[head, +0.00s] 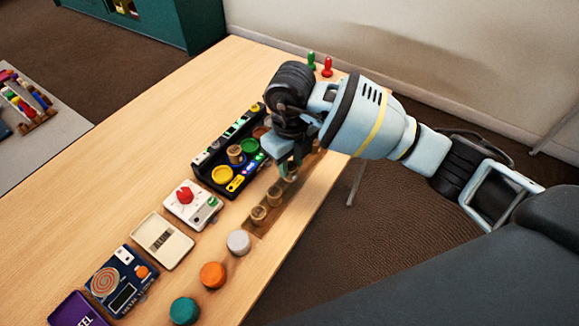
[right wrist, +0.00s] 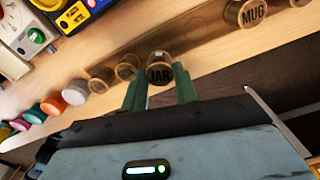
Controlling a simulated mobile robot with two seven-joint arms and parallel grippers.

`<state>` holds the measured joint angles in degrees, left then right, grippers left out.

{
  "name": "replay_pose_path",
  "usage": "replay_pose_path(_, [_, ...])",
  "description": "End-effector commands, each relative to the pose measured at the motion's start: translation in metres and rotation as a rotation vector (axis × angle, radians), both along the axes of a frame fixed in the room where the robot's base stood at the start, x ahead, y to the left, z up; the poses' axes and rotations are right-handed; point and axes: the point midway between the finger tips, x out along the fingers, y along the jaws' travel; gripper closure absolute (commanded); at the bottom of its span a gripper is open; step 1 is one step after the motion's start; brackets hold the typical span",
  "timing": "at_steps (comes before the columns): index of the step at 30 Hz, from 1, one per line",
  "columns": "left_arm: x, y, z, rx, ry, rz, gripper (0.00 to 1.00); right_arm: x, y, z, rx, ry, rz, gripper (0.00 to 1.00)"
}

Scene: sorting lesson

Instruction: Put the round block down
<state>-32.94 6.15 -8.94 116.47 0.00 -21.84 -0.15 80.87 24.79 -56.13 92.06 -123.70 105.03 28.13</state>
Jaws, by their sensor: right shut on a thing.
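A round wooden block marked JAR (right wrist: 160,73) sits between the green fingertips of my right gripper (right wrist: 158,90). In the head view the same block (head: 291,175) shows just below my right gripper (head: 286,163), over the brown wooden strip (head: 258,230). The fingers are shut on it. I cannot tell whether it touches the strip. Two more round wooden blocks (head: 258,214) (head: 274,195) stand on the strip, nearer the front. Another block marked MUG (right wrist: 252,13) shows at the top right of the wrist view. My left gripper is out of view.
A dark sorter box (head: 205,172) with coloured discs stands left of the strip. A dial box (head: 192,204), a cream box (head: 162,240) and a dark blue box (head: 121,281) line the table. White, orange (head: 213,275) and green discs stand near the front edge. Free table lies left.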

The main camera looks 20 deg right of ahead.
Motion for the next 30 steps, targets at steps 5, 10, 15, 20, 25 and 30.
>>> replay_pose_path(5, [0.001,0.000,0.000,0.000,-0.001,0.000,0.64,0.002,0.000,0.000,0.000,-0.001,0.000,0.92])
replay_pose_path(10, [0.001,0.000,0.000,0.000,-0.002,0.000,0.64,0.009,-0.001,-0.007,0.000,0.002,0.000,0.92])
replay_pose_path(15, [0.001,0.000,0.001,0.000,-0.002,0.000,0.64,0.008,-0.001,-0.032,0.001,0.003,-0.001,0.92])
replay_pose_path(20, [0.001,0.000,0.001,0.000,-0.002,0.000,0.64,0.009,-0.001,-0.036,0.000,-0.001,0.000,0.92])
replay_pose_path(25, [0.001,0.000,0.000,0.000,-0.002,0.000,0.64,0.009,-0.001,-0.036,0.000,-0.001,0.000,0.92])
replay_pose_path(30, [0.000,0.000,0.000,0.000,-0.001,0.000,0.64,0.009,-0.001,-0.039,0.000,-0.001,0.000,0.64])
